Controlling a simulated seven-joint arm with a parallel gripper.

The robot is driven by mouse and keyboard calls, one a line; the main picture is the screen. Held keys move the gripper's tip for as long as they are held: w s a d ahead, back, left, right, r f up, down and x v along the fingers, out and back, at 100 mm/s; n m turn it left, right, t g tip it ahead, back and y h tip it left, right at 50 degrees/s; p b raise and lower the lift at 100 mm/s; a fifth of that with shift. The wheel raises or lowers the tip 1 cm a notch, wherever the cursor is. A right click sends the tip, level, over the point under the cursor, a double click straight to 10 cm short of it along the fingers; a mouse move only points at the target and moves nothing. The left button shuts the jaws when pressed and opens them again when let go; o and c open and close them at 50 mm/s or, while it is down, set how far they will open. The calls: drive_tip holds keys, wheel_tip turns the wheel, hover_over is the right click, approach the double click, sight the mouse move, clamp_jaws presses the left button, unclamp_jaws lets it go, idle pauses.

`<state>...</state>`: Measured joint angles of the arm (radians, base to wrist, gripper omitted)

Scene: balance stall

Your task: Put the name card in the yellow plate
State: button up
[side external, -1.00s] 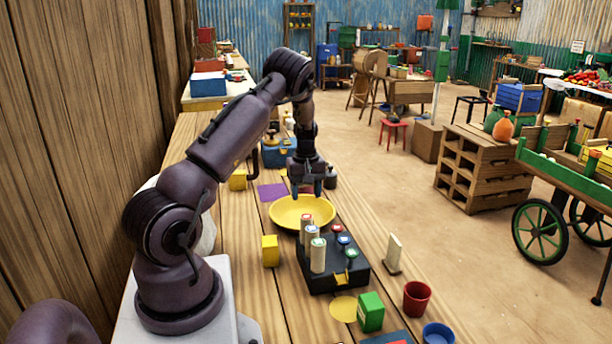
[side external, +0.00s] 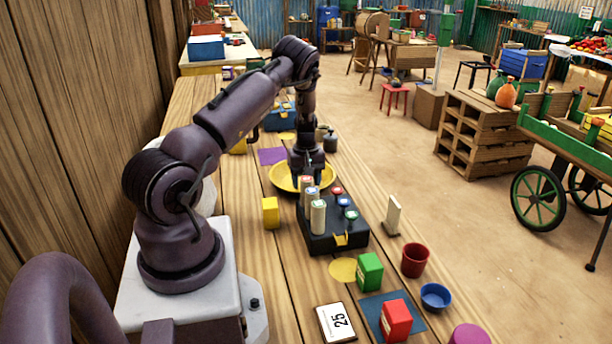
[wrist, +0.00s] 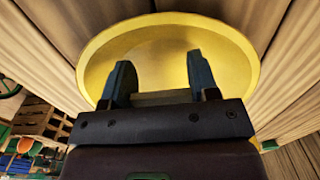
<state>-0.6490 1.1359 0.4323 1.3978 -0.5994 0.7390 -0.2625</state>
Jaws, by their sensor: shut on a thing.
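The yellow plate (side external: 275,185) lies on the wooden table beyond the black box; it fills much of the wrist view (wrist: 235,65). My gripper (side external: 298,182) is low over the plate, pointing down. In the wrist view its two dark fingers (wrist: 160,82) stand apart, with a thin, pale, flat strip between them. I take this strip for the edge of the name card (wrist: 160,97); its face is not visible.
A black box (side external: 335,238) with upright cylinders and coloured knobs stands close in front of the plate.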

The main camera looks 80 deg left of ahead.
drive_tip(key=o, duration=1.2)
wheel_tip(320, 180, up, 7)
drive_tip(key=shift+r, duration=0.1)
